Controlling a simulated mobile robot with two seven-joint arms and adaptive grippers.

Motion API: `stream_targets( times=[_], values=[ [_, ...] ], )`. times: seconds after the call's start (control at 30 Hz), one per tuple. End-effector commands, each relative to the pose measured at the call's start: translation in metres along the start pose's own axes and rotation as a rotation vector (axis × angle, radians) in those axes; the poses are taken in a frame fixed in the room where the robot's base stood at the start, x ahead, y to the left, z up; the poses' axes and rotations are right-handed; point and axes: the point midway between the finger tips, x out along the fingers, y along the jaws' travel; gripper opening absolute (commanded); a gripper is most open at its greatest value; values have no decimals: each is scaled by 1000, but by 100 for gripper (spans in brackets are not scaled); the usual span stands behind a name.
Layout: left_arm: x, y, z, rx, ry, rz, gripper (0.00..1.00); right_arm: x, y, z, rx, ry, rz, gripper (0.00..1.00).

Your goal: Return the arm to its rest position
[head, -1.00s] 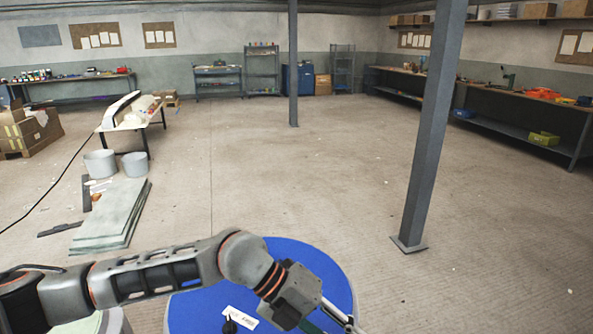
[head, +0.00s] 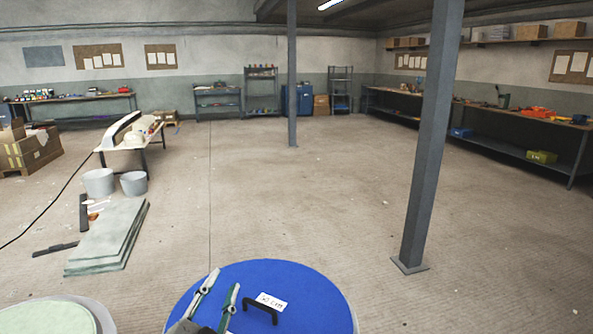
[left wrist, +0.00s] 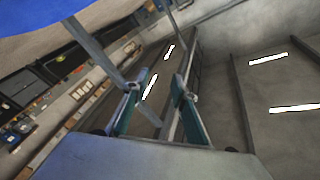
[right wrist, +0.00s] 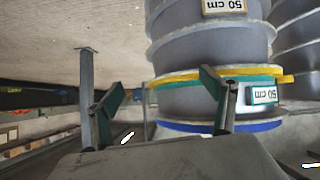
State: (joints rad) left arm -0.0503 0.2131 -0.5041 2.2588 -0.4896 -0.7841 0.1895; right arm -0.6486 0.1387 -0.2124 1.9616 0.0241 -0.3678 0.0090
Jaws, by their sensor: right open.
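My left gripper (head: 225,281) shows at the bottom of the head view, over the left part of a round blue lid. Its two fingers are apart with nothing between them. In the left wrist view (left wrist: 159,76) the fingers are also parted and empty, with walls and ceiling lights beyond. My right gripper (right wrist: 162,82) shows only in the right wrist view. Its fingers are spread, with round grey moulds behind them. I cannot tell how far away the moulds are.
The blue lid (head: 305,295) has a black handle (head: 261,308) and a white label. A pale round top (head: 50,318) stands at the lower left. Grey posts (head: 430,150) rise at right and centre. Grey sheets (head: 108,240) lie on the left floor. The middle floor is clear.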

Motion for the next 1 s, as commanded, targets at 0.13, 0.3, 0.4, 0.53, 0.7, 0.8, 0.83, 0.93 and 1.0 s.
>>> stream_targets(
  times=[0.13,0.3,0.4,0.53,0.7,0.8,0.83,0.93,1.0],
  values=[
    [-43,0,98,12,-302,42,26,0,0,0,-1,0,0,83],
    [-107,4,182,49,-585,121,26,0,0,0,-1,0,0,83],
    [-138,5,212,69,-696,161,26,0,0,0,-1,0,0,83],
    [-173,6,239,93,-805,207,26,0,0,0,-1,0,0,83],
    [-213,5,265,122,-919,264,26,0,0,0,-1,0,0,83],
    [-236,5,277,137,-979,296,26,0,0,0,-1,0,0,83],
    [-243,4,280,141,-996,306,26,0,0,0,-1,0,0,83],
    [-248,14,286,130,-1001,331,26,0,0,0,-1,0,0,83],
    [-243,27,287,102,-973,338,26,0,0,0,-1,0,0,83]
  ],
)
